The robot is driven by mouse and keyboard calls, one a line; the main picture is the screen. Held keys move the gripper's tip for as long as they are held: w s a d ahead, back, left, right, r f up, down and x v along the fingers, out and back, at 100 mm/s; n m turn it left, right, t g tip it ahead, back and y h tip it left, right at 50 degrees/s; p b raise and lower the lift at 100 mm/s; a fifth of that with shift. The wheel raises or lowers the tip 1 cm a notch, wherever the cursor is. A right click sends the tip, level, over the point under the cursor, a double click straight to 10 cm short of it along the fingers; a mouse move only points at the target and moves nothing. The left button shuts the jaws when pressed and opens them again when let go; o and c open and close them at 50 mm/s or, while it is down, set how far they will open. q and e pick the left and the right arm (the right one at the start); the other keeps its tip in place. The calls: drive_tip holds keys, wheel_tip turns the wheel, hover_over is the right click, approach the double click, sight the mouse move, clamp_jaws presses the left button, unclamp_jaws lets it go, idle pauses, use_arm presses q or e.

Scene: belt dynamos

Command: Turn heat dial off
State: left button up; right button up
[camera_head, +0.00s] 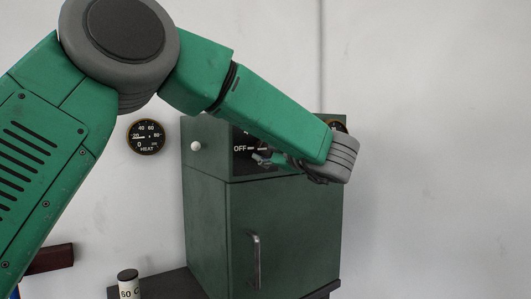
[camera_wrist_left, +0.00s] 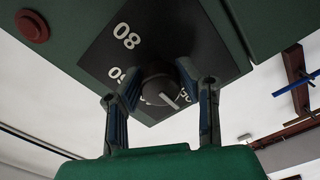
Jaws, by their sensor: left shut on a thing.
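The heat dial (camera_wrist_left: 158,90) shows in the left wrist view as a round dark knob with a white pointer line, on a black plate (camera_wrist_left: 165,35) with white numbers such as 80. The pointer slants toward the lower right; the marks near it are partly hidden. My left gripper (camera_wrist_left: 159,80) has one finger on each side of the knob and is shut on it. In the head view, my left gripper (camera_head: 272,160) is at the black panel (camera_head: 242,167) of the green cabinet (camera_head: 210,215), beside the word OFF. My forearm hides much of the panel. My right gripper is not in view.
A round black gauge (camera_head: 146,136) marked HEAT hangs on the wall. A white knob (camera_head: 196,146) is on the cabinet's side, and a door handle (camera_head: 257,262) below. A labelled can (camera_head: 128,285) stands at the lower left. A red button (camera_wrist_left: 32,26) shows in the wrist view.

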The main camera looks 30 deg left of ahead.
use_arm(q)
drive_tip(key=shift+r, duration=0.1)
drive_tip(key=o, duration=1.2)
drive_tip(key=shift+w, duration=0.15)
drive_tip(key=shift+c, duration=0.2)
drive_tip(key=shift+w+a+f, duration=0.1)
drive_tip(key=shift+a+f, duration=0.05)
drive_tip(key=shift+f, duration=0.05)
drive_tip(key=v, duration=1.2)
drive_tip(key=shift+f, duration=0.1)
